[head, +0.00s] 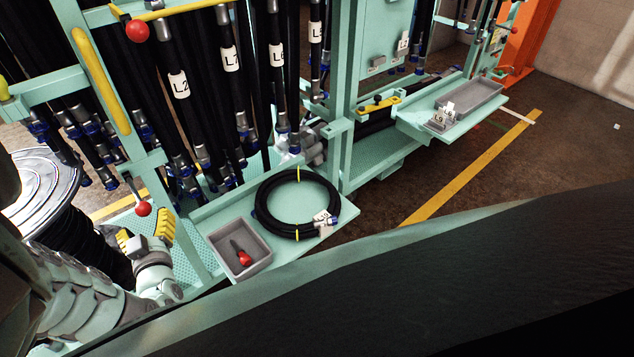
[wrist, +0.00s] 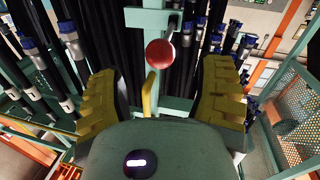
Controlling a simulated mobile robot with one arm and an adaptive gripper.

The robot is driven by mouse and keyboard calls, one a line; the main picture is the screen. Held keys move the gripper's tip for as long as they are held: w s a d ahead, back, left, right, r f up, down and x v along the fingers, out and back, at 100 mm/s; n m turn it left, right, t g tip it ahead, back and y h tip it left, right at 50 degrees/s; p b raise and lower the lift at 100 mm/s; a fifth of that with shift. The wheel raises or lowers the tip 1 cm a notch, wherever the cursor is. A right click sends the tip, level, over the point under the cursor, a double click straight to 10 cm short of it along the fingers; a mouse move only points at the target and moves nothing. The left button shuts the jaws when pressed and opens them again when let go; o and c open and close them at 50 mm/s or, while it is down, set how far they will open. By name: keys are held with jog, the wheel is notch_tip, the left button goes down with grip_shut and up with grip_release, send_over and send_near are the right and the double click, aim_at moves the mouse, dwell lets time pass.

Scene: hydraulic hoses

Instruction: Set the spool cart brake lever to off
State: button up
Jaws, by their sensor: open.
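A lever with a red ball knob (head: 143,208) hangs from the pale green frame post, just past my gripper; I take it for the brake lever. My gripper (head: 146,231) has yellow ridged fingers, spread apart and empty, below the knob in the head view. In the wrist view the knob (wrist: 160,53) shows between the open fingers (wrist: 157,95), towards their far ends, and I see no contact. A metal arm rises from the knob to the post. The off marking cannot be made out.
A second red ball (head: 137,31) sits higher on the frame by a yellow bar. Black hoses hang close behind the post. A spool (head: 40,190) stands left. A grey bin (head: 240,254) with a red-handled tool and a coiled hose (head: 262,205) lie on the shelf at right.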

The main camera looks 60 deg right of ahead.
aim_at(144, 215)
jog(key=shift+x, duration=2.65)
jog(key=shift+o, duration=0.2)
grip_shut()
